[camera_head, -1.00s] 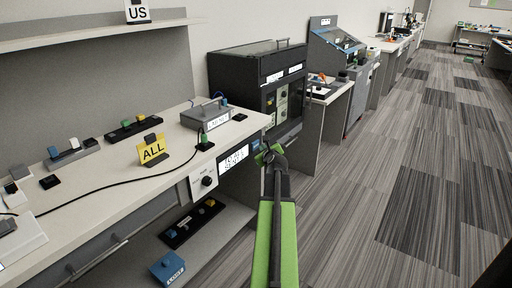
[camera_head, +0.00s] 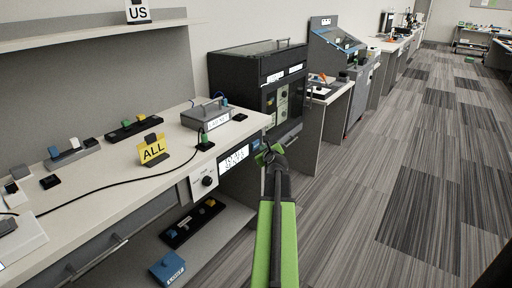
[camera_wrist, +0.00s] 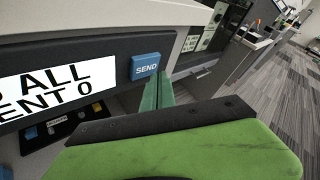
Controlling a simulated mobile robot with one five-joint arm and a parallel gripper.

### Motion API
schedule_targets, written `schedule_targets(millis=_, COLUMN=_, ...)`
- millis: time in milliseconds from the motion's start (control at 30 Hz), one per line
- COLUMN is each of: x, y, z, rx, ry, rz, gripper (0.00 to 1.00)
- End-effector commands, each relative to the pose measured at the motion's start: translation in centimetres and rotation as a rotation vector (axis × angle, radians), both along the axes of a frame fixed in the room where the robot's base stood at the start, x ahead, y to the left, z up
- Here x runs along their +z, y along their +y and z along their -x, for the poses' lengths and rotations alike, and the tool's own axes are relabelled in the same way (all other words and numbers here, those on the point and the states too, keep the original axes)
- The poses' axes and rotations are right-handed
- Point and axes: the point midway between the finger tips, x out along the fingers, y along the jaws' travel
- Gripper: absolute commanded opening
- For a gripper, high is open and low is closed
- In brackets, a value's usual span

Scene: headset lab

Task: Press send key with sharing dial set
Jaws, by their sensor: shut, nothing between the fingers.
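The blue SEND key (camera_wrist: 146,66) is on the dark front panel in the wrist view, right of a white display (camera_wrist: 58,84). The display's visible text reads "ALL" and "ENT 0"; its left part is cut off. My gripper (camera_wrist: 158,88) is shut and empty, its green fingers just below and right of the key. I cannot tell whether they touch it. In the head view, my gripper (camera_head: 268,153) is at the bench's right front corner. A black dial (camera_head: 207,181) sits on a pale plate left of the display (camera_head: 235,158); its setting is too small to read.
A black cabinet (camera_head: 240,75) stands beyond. A lower shelf (camera_head: 216,232) holds a dark block and a blue box (camera_head: 167,267). Floor at right is clear.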

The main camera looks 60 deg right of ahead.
Motion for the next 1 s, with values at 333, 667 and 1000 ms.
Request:
schedule_targets(millis=333, x=0.0, y=-0.1, z=-0.6, rx=0.0, ry=0.001, rz=0.001, gripper=0.0)
schedule_targets(millis=667, x=0.0, y=0.0, z=-0.8, rx=-0.001, ry=0.0, rz=0.001, gripper=0.0)
schedule_targets(millis=1000, x=0.0, y=-0.1, z=-1.1, rx=-0.001, ry=0.0, rz=0.001, gripper=0.0)
